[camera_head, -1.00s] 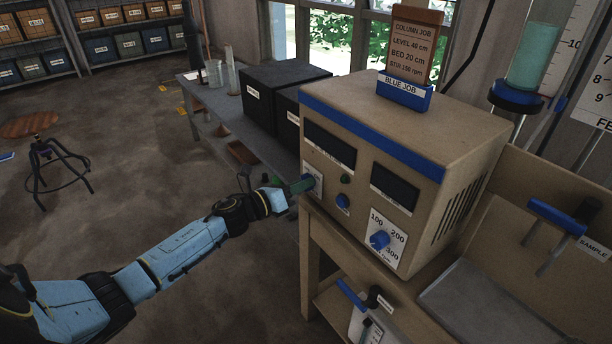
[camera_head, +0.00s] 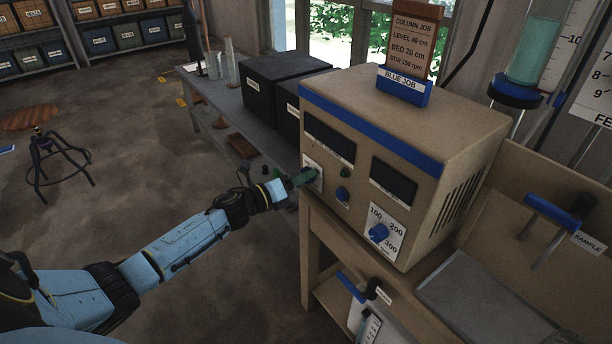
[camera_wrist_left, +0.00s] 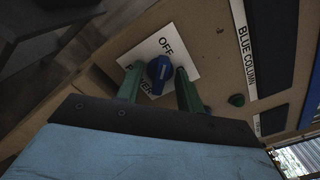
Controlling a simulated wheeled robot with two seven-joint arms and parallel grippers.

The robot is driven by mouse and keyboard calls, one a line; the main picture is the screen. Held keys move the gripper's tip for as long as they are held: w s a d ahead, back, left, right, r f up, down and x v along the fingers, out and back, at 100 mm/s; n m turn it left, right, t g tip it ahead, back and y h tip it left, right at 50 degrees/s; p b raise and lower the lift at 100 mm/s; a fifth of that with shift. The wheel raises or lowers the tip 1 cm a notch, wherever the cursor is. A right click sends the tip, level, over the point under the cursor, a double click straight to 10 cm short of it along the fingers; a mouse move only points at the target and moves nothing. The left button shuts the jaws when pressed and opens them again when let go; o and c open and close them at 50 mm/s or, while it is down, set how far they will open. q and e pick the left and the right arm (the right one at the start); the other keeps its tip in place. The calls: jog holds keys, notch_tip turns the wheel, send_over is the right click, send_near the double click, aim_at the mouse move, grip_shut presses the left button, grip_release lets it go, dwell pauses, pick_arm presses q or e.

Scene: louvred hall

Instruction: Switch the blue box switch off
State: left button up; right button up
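The blue box is a tan cabinet with a blue stripe (camera_head: 372,130) on a wooden stand. Its switch is a blue knob (camera_wrist_left: 160,72) on a white plate (camera_wrist_left: 185,62) with "OFF" printed at the upper part; a lower word is partly hidden. The knob has a small white mark; I cannot tell its exact setting. My left gripper (camera_head: 303,178) is at the left end of the front panel, over the switch. In the left wrist view its green fingers (camera_wrist_left: 160,80) stand open on either side of the knob, with small gaps. My right gripper is not in view.
A green button (camera_head: 345,172), a small blue knob (camera_head: 342,194) and a 100–300 dial (camera_head: 379,233) sit right of the switch. A grey bench (camera_head: 222,122) with black boxes stands behind. A sample tray (camera_head: 470,290) is at right.

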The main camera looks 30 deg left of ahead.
pick_arm(q)
jog(key=p+v, duration=0.1)
jog(key=v, duration=0.6)
dwell(0.5)
